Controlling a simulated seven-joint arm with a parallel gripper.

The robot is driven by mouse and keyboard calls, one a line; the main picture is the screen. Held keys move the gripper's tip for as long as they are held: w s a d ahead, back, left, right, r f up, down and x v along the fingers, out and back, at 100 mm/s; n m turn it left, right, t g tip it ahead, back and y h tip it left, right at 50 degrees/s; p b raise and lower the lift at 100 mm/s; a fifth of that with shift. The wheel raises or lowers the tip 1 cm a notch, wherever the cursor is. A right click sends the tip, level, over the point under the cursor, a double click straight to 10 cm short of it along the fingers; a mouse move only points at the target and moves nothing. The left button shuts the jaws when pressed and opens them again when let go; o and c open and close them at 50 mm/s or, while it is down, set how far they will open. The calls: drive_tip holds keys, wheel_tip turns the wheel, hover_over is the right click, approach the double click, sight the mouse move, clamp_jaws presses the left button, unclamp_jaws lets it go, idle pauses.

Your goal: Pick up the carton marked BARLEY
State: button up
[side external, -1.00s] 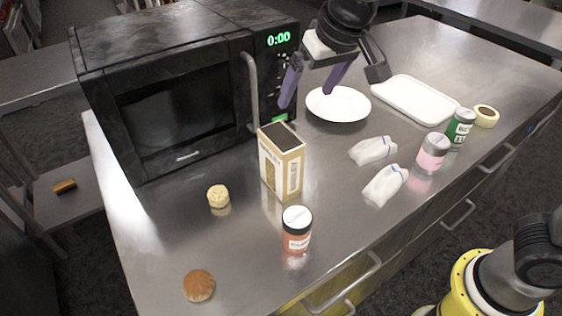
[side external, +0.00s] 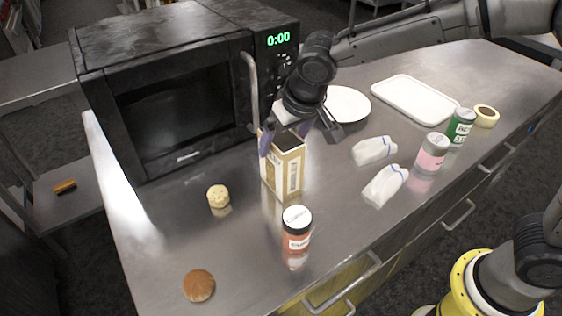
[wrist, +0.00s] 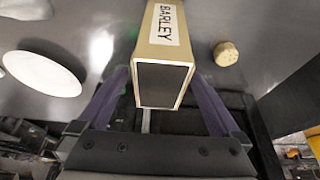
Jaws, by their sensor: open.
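The BARLEY carton (side external: 283,172) stands upright on the steel counter in front of the microwave, tan with a dark top and a white label. In the wrist view the carton (wrist: 163,48) shows its BARLEY label, with its dark top facing the camera. My gripper (side external: 285,142) is open, with its purple fingers down at the carton's upper part. In the wrist view my gripper (wrist: 163,90) has one finger on either side of the carton, with a visible gap at least on the right. I cannot tell whether the left finger touches it.
The microwave (side external: 180,105) stands close behind the carton. A red-labelled jar (side external: 296,235) stands in front, a pale round item (side external: 218,196) to the left, a bun (side external: 198,286) at front left. White cloth-like packets (side external: 375,151), a plate (side external: 350,104) and a tray (side external: 415,99) lie right.

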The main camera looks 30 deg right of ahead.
drive_tip(key=shift+x, duration=1.6)
clamp_jaws()
drive_tip(key=shift+r, duration=0.15)
